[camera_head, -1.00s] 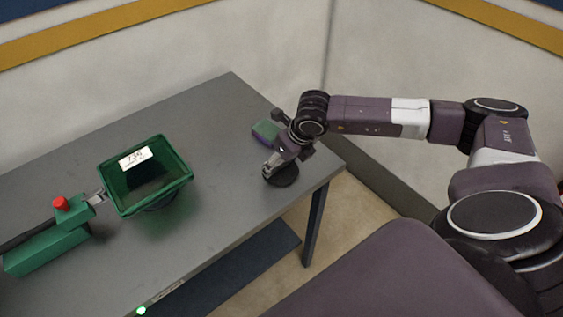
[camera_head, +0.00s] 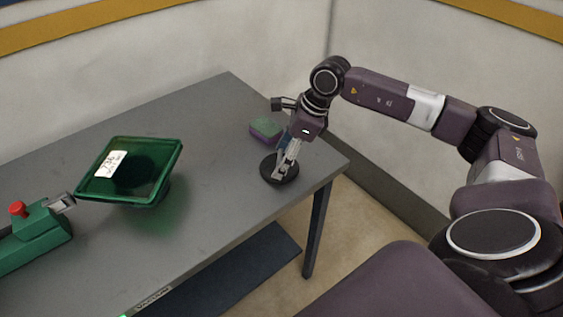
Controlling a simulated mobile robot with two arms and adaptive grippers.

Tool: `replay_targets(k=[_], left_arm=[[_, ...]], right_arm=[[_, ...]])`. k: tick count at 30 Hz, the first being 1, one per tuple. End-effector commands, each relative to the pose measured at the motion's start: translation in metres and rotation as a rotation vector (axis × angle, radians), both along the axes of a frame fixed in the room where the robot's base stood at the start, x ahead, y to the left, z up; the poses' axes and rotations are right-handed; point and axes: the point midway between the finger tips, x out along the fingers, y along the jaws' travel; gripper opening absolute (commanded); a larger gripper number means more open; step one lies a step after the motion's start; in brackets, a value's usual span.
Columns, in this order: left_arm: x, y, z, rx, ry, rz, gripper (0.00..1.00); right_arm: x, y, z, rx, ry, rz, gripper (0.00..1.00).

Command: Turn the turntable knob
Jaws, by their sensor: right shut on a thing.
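The turntable knob is a black round disc (camera_head: 268,169) on the grey table near its right corner. My right gripper (camera_head: 283,170) comes down on it from above, its fingers shut on the knob's middle. The fingers hide the knob's centre and grip. A green bin (camera_head: 160,190) with a white label is held above the left part of the table, tilted, with its opening facing partly toward me. My left gripper is not in view.
A small green and purple block (camera_head: 265,129) lies just behind the knob. A green fixture (camera_head: 35,238) with a red button (camera_head: 18,209) stands at the left, its grey clamp at the bin's rim. The grey table (camera_head: 215,130) is clear between bin and knob.

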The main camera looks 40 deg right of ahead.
Motion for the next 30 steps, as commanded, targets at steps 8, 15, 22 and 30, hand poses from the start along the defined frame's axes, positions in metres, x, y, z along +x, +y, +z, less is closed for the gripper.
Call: replay_targets(k=[8, 15, 22, 30], left_arm=[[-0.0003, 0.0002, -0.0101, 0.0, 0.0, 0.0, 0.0], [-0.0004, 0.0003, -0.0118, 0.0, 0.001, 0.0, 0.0], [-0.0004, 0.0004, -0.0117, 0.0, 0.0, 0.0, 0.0], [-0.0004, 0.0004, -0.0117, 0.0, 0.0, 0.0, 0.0]], right_arm=[[0.0021, -0.0006, 0.0006, 0.0, -0.005, 0.123, 0.39], [0.002, -0.0013, 0.0013, -0.002, -0.004, 0.161, 0.39], [0.002, -0.0014, 0.0015, -0.002, -0.004, 0.165, 0.39], [0.002, -0.0014, 0.0013, -0.002, -0.003, 0.164, 0.76]])
